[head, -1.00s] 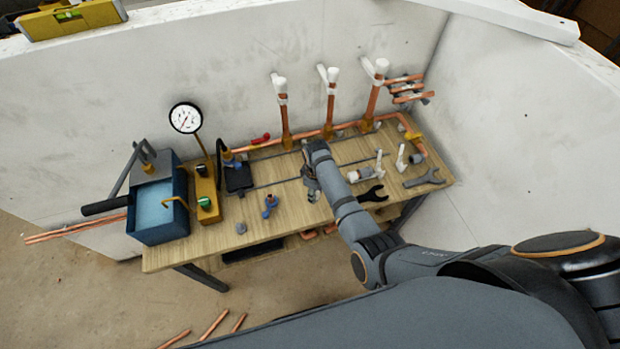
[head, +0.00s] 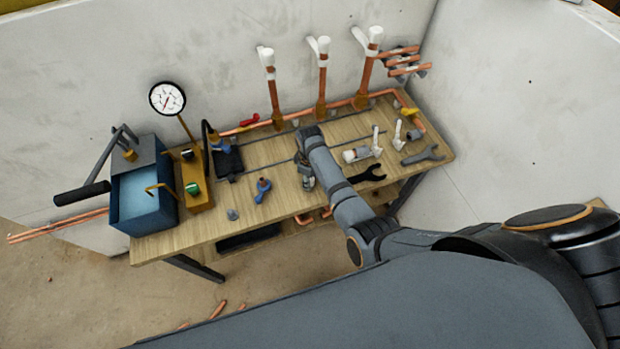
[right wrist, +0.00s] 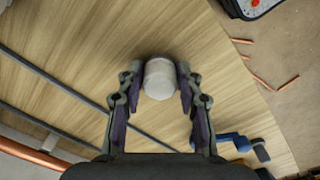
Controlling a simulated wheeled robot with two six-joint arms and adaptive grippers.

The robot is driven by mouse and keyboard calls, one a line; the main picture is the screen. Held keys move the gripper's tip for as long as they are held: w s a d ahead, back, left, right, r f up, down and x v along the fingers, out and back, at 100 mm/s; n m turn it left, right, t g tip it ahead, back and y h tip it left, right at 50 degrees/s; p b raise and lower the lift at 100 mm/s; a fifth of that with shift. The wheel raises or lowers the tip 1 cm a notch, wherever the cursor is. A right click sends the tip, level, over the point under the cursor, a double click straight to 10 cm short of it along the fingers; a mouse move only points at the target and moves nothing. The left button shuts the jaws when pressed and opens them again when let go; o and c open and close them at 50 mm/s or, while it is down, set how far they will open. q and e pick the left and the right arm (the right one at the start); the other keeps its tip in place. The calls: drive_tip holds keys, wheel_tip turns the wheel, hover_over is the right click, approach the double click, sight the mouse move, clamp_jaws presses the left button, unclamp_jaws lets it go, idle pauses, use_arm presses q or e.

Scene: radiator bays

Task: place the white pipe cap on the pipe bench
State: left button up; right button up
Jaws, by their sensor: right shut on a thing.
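The white pipe cap (right wrist: 159,79) is between the fingertips of my right gripper (right wrist: 158,88) in the right wrist view, and the gripper is shut on it. In the head view my right gripper (head: 307,180) points down over the middle front of the wooden pipe bench (head: 280,212). The cap is hidden or too small to make out there. The bench top fills much of the right wrist view (right wrist: 60,45) behind the cap. I cannot tell whether the cap touches the bench. My left gripper is not in view.
A blue-handled valve (head: 262,190) lies left of the gripper. A blue test pump (head: 145,195) and gauge (head: 167,99) stand at the left end. Black (head: 368,174) and grey (head: 424,155) wrenches lie right. Copper risers with white tops (head: 323,75) stand behind.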

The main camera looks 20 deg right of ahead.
drive_tip(key=o, duration=0.9)
drive_tip(key=shift+w+f, duration=0.15)
drive_tip(key=shift+o, duration=0.5)
wheel_tip(320, 180, up, 7)
drive_tip(key=p, duration=0.6)
drive_tip(key=shift+f, duration=0.15)
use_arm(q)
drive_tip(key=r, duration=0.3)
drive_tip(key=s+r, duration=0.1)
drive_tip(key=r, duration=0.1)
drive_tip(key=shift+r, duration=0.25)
use_arm(e)
wheel_tip(320, 180, up, 6)
drive_tip(key=shift+f, duration=0.1)
